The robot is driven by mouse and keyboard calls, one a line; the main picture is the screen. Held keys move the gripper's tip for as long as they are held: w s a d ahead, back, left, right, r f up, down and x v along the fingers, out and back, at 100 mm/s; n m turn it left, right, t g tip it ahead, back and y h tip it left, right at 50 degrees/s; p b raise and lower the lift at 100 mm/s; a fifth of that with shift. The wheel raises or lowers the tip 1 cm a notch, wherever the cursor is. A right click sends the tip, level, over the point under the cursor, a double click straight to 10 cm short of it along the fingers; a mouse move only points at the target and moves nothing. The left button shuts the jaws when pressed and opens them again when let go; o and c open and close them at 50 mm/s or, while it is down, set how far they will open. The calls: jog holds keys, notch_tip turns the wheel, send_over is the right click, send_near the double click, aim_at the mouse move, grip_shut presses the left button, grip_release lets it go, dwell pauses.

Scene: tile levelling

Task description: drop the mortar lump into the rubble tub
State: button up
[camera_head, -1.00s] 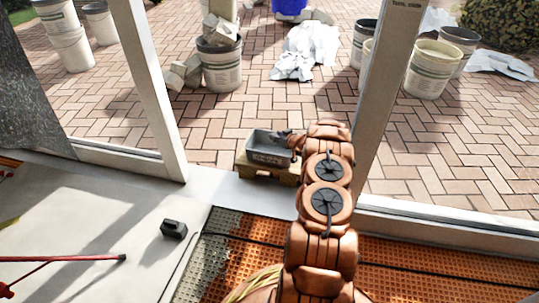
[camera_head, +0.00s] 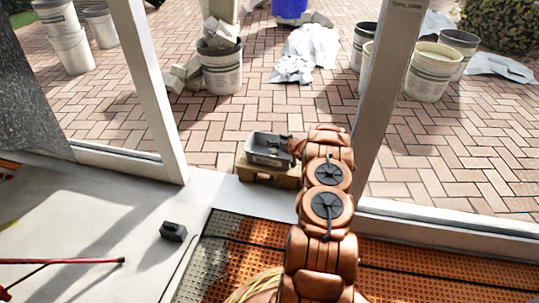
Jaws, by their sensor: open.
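The grey rubble tub (camera_head: 265,159) stands on a small wooden pallet just outside the door opening. My arm reaches out to it from the right. My gripper (camera_head: 282,138) is small and dark at the tub's right end, over or just inside its rim; I cannot tell which. It is open. I cannot make out the mortar lump; the tub's inside is dark and partly hidden by my gripper.
White door frame posts (camera_head: 160,120) stand left and right of the opening. A dark block (camera_head: 173,231) lies on the pale floor. Buckets (camera_head: 221,70), rubble and white sheets (camera_head: 306,52) lie farther out on the brick paving.

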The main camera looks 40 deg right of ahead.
jog(key=shift+r, duration=0.2)
notch_tip(320, 180, up, 10)
jog(key=shift+f, duration=0.2)
dwell(0.4)
dwell(0.3)
